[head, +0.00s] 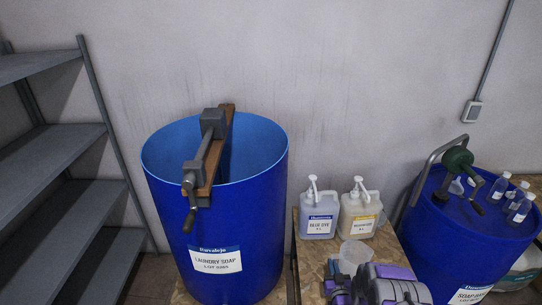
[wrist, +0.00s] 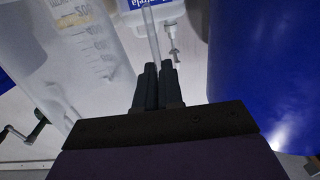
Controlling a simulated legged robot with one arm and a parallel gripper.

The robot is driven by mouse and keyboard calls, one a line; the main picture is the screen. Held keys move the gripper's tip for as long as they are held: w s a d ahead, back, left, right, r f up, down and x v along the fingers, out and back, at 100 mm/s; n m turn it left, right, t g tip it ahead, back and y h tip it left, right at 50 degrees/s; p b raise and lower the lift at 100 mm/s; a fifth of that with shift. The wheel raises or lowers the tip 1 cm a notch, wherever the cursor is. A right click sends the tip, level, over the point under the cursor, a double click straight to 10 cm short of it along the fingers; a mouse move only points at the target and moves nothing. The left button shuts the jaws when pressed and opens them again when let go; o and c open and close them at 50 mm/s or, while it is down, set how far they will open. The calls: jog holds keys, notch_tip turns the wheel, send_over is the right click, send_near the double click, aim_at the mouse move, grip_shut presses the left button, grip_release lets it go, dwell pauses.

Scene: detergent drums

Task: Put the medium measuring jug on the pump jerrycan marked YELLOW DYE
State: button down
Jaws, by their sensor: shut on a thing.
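A translucent measuring jug (head: 355,252) shows in the head view in front of the jerrycans, partly behind my arm. In the wrist view a large translucent wall with graduation marks (wrist: 85,50) fills the upper left. My gripper (wrist: 158,85) is shut on a thin clear strip, seemingly the jug's handle. Its fingertips are hard to see in the head view. The pump jerrycan with a yellow-striped label (head: 358,214) stands right behind the jug; its label is too small to read surely. A pump jerrycan marked BLUE DYE (head: 319,218) stands to its left.
A large open blue drum (head: 220,225) marked LAUNDRY SOAP, with a crank mixer, stands left. Another blue drum (head: 470,230) with a hand pump and several small bottles on top stands right. Grey shelves (head: 60,170) are far left. The jerrycans stand against the wall.

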jog(key=w+r+h+b, duration=0.1)
jog(key=w+r, duration=0.4)
jog(key=r, duration=0.5)
jog(key=w+r+b, duration=0.1)
jog(key=w+r, duration=0.3)
jog(key=r, duration=0.6)
jog(key=s+a+r+b, duration=0.1)
jog(key=a+r, duration=0.4)
jog(key=r, duration=0.6)
jog(key=s+a+r+b, duration=0.1)
jog(key=a+r, duration=0.4)
jog(key=r, duration=0.6)
jog(key=s+f, duration=0.4)
jog(key=f, duration=0.4)
jog(key=s+f, duration=0.4)
jog(key=f, duration=0.4)
jog(key=shift+a, duration=0.15)
jog(key=shift+a+r, duration=0.1)
